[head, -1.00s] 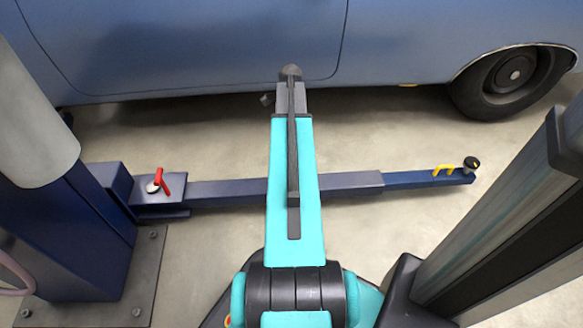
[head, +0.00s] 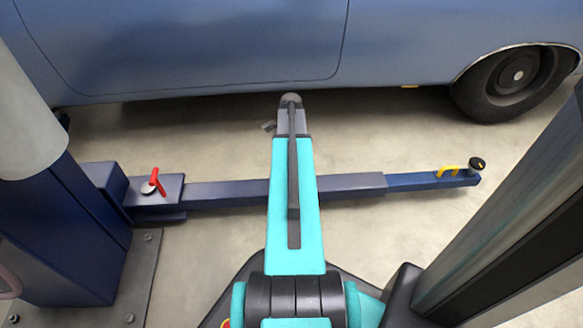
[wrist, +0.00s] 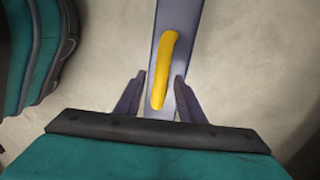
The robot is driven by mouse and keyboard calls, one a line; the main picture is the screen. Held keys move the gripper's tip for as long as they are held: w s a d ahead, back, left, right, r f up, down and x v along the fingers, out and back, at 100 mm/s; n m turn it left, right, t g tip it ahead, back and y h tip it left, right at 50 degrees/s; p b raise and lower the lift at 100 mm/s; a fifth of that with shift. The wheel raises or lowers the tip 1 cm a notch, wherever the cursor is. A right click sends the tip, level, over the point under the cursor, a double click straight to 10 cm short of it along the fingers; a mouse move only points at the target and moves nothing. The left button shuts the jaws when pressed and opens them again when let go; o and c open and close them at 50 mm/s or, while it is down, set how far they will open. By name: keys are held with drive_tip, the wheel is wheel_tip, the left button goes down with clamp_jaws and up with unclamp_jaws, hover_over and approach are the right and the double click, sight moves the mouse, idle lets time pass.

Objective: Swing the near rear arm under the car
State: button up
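The lift's swing arm (head: 345,184) is a blue-purple beam lying left to right in front of the car (head: 200,50). Its left end joins the dark blue post (head: 70,235) beside a red lever (head: 157,182). Its right end has a round black pad (head: 477,163) and a yellow handle (head: 448,170). In the wrist view, a yellow handle (wrist: 165,70) lies along the beam (wrist: 186,25); I cannot tell if it is the same one. My gripper (wrist: 159,78) is open, its fingers either side of that handle's near part. In the head view my arm hides it.
The car's dark wheel (head: 515,78) is at the upper right. The car's sill runs above bare concrete floor (head: 400,125) beyond the beam. A bolted base plate (head: 140,280) is at the lower left. A tall dark column (head: 510,215) fills the right.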

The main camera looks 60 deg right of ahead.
clamp_jaws()
